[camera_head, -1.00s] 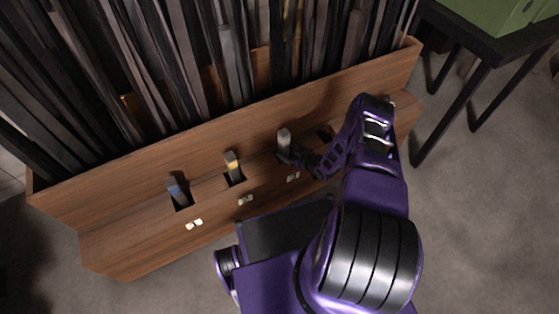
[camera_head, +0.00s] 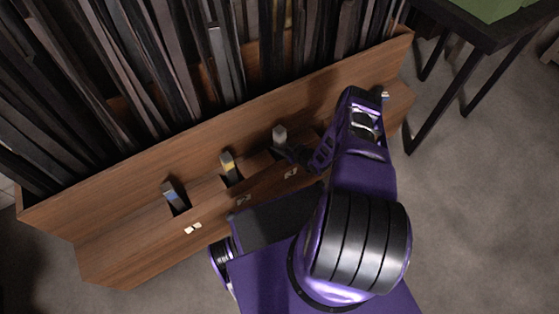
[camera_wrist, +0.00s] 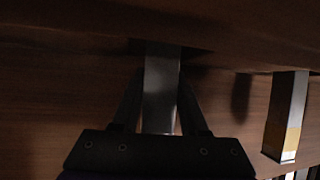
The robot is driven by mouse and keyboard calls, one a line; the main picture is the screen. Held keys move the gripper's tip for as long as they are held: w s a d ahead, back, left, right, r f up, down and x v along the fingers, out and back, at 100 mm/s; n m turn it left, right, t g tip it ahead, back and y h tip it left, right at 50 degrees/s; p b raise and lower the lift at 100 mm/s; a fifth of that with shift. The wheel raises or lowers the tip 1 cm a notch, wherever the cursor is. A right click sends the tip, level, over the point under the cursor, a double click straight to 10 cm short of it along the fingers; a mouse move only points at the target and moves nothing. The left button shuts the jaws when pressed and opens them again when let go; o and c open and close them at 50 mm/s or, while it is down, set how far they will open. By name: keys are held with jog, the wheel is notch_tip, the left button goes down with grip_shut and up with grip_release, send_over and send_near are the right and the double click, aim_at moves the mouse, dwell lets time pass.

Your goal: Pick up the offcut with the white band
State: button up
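A short grey offcut (camera_head: 280,131) stands in the right-hand occupied slot of the wooden rack, its upper end pale. I take it as the white-banded one, though the band is hard to make out. My gripper (camera_head: 290,153) is at this offcut, low beside it in the head view. In the wrist view the grey offcut (camera_wrist: 161,85) lies between the two fingers of my gripper (camera_wrist: 161,90), its near end partly hidden by the gripper body. The fingertips look very close to its sides; contact is unclear.
A yellow-banded offcut (camera_head: 230,167) stands in the slot to the left and shows in the wrist view (camera_wrist: 287,120). A blue-banded offcut (camera_head: 173,195) is farther left. The wooden rack (camera_head: 110,255) holds many dark strips behind. A dark table (camera_head: 487,38) stands at right.

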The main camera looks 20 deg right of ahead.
grip_shut()
jog(key=shift+w, duration=0.1)
dwell(0.8)
